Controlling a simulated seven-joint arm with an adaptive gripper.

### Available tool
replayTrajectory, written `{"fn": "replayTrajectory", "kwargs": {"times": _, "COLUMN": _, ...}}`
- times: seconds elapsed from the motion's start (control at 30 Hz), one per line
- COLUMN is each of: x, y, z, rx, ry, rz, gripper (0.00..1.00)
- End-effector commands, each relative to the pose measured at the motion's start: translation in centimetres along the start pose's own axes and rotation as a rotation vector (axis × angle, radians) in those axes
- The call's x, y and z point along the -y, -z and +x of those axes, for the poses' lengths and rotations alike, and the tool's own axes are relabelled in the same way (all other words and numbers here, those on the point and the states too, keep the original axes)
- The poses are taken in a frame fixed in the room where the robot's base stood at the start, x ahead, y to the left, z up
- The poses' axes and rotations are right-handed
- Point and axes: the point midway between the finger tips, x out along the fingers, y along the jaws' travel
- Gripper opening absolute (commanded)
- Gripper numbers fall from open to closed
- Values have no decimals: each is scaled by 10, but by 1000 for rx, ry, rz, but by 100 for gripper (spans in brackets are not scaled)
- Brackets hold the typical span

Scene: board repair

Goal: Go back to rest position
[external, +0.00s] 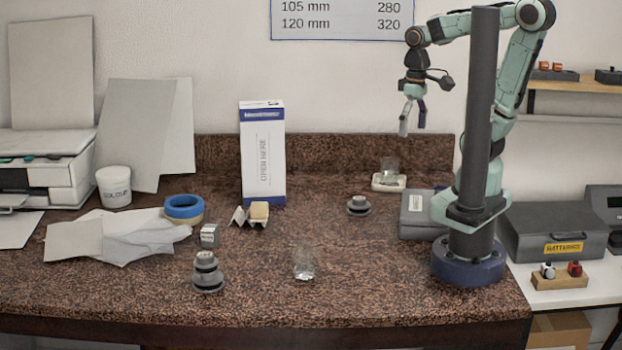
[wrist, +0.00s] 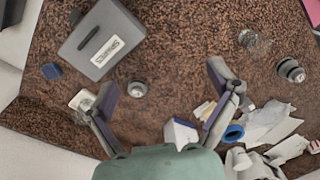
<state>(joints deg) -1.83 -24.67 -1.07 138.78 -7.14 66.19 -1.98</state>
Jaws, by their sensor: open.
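My gripper (external: 412,117) hangs from the raised arm above the back right of the speckled brown counter (external: 340,293). Its fingers are spread and nothing is between them. In the wrist view my gripper (wrist: 166,92) is also open and empty, with the counter well below it. My arm's base stands at the counter's right end.
A grey case (external: 416,216) and a small white tray (external: 388,183) lie below the gripper. A tall white-and-blue box (external: 262,150), grey stacked weights (external: 207,274), a clear glass (external: 304,263) and blue tape (external: 183,206) stand on the counter. The counter's front middle has free room.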

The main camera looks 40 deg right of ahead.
Motion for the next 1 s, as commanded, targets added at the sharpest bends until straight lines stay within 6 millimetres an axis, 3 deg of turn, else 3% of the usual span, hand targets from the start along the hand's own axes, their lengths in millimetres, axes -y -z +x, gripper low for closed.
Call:
{"fn": "replayTrajectory", "kwargs": {"times": 0.1, "x": 1, "y": -28, "z": 12, "rx": -3, "ry": 6, "rz": 45, "gripper": 88}}
{"fn": "replayTrajectory", "kwargs": {"times": 0.2, "x": 2, "y": -36, "z": 16, "rx": -1, "ry": 8, "rz": 60, "gripper": 88}}
{"fn": "replayTrajectory", "kwargs": {"times": 1.0, "x": 2, "y": -36, "z": 16, "rx": 0, "ry": 8, "rz": 57, "gripper": 88}}
